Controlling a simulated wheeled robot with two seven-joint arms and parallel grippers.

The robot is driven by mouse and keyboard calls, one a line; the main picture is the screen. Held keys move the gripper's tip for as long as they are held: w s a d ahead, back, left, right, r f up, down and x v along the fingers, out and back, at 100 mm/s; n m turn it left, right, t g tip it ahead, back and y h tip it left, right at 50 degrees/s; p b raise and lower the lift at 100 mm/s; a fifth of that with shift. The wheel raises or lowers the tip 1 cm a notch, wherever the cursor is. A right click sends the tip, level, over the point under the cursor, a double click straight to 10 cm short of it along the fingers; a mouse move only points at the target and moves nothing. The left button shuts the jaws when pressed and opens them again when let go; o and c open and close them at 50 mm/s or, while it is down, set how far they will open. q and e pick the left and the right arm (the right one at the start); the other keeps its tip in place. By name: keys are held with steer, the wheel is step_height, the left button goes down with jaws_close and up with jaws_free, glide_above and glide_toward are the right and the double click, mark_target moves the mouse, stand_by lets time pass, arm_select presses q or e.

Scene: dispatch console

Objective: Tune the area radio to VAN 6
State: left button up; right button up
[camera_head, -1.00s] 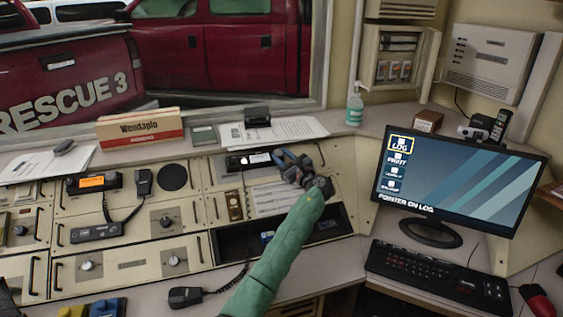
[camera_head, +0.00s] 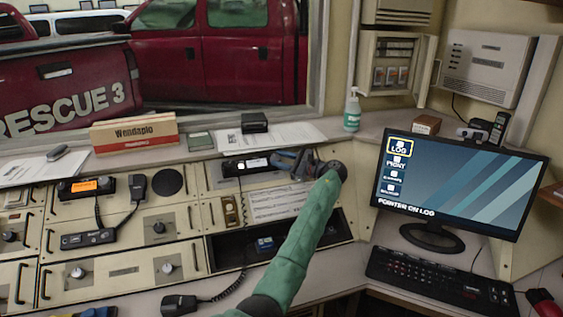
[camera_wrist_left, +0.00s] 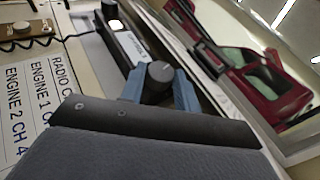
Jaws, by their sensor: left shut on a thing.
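The radio (camera_head: 246,165) with a small lit display is set in the upper console panel. It also shows in the left wrist view (camera_wrist_left: 124,38), where its display is a bright white patch I cannot read. Its dark round knob (camera_wrist_left: 159,74) stands between my blue fingertips. My left gripper (camera_head: 284,160) reaches over the console from the right and is shut on the knob; it also shows in the left wrist view (camera_wrist_left: 158,88). A printed radio channel card (camera_head: 277,204) lies below the radio. Its lines for VAN 6 are not readable here. My right gripper is out of view.
Another radio with an orange display (camera_head: 86,189) and a handset (camera_head: 137,186) are at left. A dark open bay (camera_head: 232,246) is below the card. The monitor (camera_head: 458,188) and keyboard (camera_head: 440,281) stand at right. A black box (camera_head: 254,122) sits on the ledge behind.

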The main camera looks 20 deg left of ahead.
arm_select(q)
steer(key=o, duration=1)
steer(key=shift+c, duration=0.2)
steer(key=shift+d+f, duration=0.1)
steer(key=shift+d, duration=0.4)
steer(key=d, duration=0.2)
steer(key=d+b, duration=0.1)
steer(key=d, duration=0.1)
steer(key=s+d, duration=0.1)
steer(key=shift+d+f, duration=0.15)
steer(key=shift+d, duration=0.25)
steer(key=shift+s+d, duration=0.1)
steer(key=shift+d, duration=0.35)
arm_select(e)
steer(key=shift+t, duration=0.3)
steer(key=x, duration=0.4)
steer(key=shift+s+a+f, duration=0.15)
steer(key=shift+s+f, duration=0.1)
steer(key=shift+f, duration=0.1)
